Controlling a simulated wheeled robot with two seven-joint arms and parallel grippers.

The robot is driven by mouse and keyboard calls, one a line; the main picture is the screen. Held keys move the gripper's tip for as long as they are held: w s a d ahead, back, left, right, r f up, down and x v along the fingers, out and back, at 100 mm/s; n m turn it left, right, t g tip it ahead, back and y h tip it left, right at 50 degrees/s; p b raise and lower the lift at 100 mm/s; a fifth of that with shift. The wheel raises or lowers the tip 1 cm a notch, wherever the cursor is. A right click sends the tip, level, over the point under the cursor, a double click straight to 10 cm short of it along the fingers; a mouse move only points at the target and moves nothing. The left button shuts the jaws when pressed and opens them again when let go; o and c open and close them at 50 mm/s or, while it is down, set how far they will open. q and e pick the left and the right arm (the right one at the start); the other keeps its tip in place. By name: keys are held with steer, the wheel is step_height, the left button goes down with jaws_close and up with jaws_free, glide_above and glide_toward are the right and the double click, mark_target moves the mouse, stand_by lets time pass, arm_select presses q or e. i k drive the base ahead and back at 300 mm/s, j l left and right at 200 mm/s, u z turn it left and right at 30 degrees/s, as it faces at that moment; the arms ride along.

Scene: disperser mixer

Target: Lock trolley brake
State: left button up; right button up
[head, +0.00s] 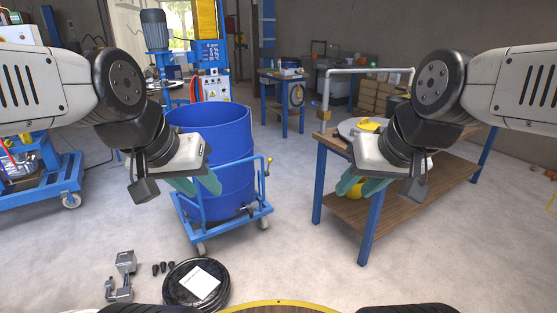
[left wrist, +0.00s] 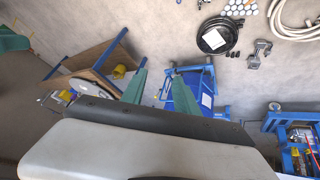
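The blue trolley (head: 232,218) stands on the concrete floor in the head view, carrying a large blue drum (head: 232,130). Its casters (head: 264,223) show at the corners, and a small yellow-tipped part sits on its right upright. I cannot clearly make out the brake. My left gripper (head: 197,184) has green fingers spread apart, empty, in front of the drum and hiding part of it. The trolley also shows in the left wrist view (left wrist: 220,91), beyond the fingers. My right gripper (head: 361,187) is open and empty in front of the wooden workbench.
The workbench (head: 425,186) stands right, with a yellow item (head: 368,125) on top. A black hose coil (head: 182,291) with a white sheet and a grey metal fitting (head: 125,262) lie on the floor in front. Another blue cart (head: 40,180) is left. Floor between trolley and bench is clear.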

mark_target(270, 160)
steer(key=i+l, duration=0.1)
steer(key=l, duration=0.3)
steer(key=i+l+u, duration=0.1)
steer(key=l, duration=0.3)
steer(key=i+l, duration=0.15)
steer(key=l, duration=0.3)
steer(key=i+l+u, duration=0.1)
steer(key=l, duration=0.3)
steer(key=i+l+u, duration=0.1)
steer(key=l, duration=0.3)
steer(key=i+l, duration=0.2)
steer(key=i, duration=0.2)
steer(key=i+l+u, duration=0.15)
steer(key=i, duration=0.25)
steer(key=i+l, duration=0.25)
steer(key=i, duration=0.15)
steer(key=i+j, duration=0.2)
steer(key=i, duration=0.2)
steer(key=i+j+u, duration=0.1)
steer(key=i, duration=0.3)
steer(key=j, duration=0.1)
